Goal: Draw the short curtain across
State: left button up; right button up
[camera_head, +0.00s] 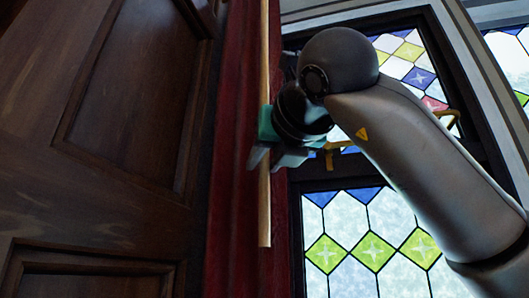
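The dark red curtain (229,200) hangs as a narrow upright strip in the middle of the head view, between wood panelling and the window. A pale wooden rod (265,215) hangs straight down in front of it and ends below the gripper. My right gripper (269,161) is at the rod's lower part, with a finger on either side of it in the picture. The hand hides a short stretch of the rod. I cannot tell whether the fingers press on the rod. My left gripper is out of view.
A stained-glass window (372,220) with a dark frame fills the right, partly behind my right arm. Brass-coloured window fittings (333,154) show close behind the hand. Dark wood panelling (125,110) fills the left, beside the curtain.

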jog(key=shift+w+a, duration=0.1)
jog(key=shift+w, duration=0.25)
jog(key=shift+c, duration=0.3)
grip_shut()
dwell(1.0)
